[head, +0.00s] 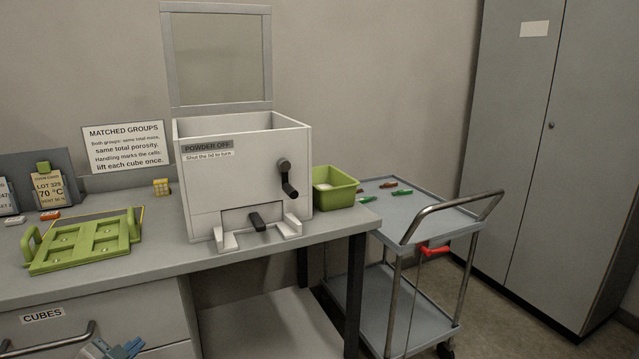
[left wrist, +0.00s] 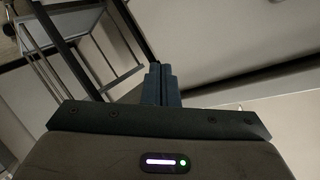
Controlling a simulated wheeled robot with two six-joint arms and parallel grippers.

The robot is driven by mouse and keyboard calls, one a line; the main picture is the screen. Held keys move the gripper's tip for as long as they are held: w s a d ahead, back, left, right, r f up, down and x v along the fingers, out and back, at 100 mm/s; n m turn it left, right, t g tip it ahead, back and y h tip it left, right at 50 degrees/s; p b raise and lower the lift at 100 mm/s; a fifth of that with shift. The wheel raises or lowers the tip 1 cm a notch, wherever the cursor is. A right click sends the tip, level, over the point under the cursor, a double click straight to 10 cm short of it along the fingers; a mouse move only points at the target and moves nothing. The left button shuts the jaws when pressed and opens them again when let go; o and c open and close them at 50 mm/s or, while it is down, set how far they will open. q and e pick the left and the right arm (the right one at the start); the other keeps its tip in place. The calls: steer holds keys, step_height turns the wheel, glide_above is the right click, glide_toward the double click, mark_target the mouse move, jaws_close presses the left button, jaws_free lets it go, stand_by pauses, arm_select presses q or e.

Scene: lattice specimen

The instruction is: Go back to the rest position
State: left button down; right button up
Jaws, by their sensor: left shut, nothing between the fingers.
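My left gripper (head: 122,349) shows at the bottom edge of the head view, low in front of the drawer marked CUBES (head: 60,315). Its blue-grey fingers are shut together with nothing between them. The closed fingers also show in the left wrist view (left wrist: 160,85), pointing out over the floor and the cart. My right gripper is in neither view.
A white box machine (head: 243,170) with its lid (head: 218,55) up stands on the bench. A green tray (head: 85,240) lies left of it, a green bin (head: 335,187) right. A metal cart (head: 400,215) stands beyond the bench's right end, before a grey cabinet (head: 560,130).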

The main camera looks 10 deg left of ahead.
arm_select(q)
steer(key=s+d+f+n+g+h, duration=0.1)
steer(key=s+d+f+n+g, duration=0.25)
steer(key=s+d+f, duration=0.6)
steer(key=s+d+f+n+g, duration=0.35)
steer(key=s+d+f, duration=0.5)
steer(key=s, duration=0.65)
step_height(320, 180, down, 17)
steer(key=s+a+g+p, duration=0.2)
steer(key=a+g+p, duration=0.15)
steer(key=p, duration=0.55)
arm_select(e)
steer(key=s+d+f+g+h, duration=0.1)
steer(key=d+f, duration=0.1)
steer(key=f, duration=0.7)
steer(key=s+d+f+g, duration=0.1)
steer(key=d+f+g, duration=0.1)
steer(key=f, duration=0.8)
arm_select(q)
steer(key=s+a+f+g+y+p, duration=0.1)
steer(key=s+f+g+p, duration=0.1)
steer(key=s+f+p, duration=0.4)
steer(key=s+f, duration=0.5)
steer(key=shift+s+a, duration=0.25)
steer(key=shift+s, duration=0.1)
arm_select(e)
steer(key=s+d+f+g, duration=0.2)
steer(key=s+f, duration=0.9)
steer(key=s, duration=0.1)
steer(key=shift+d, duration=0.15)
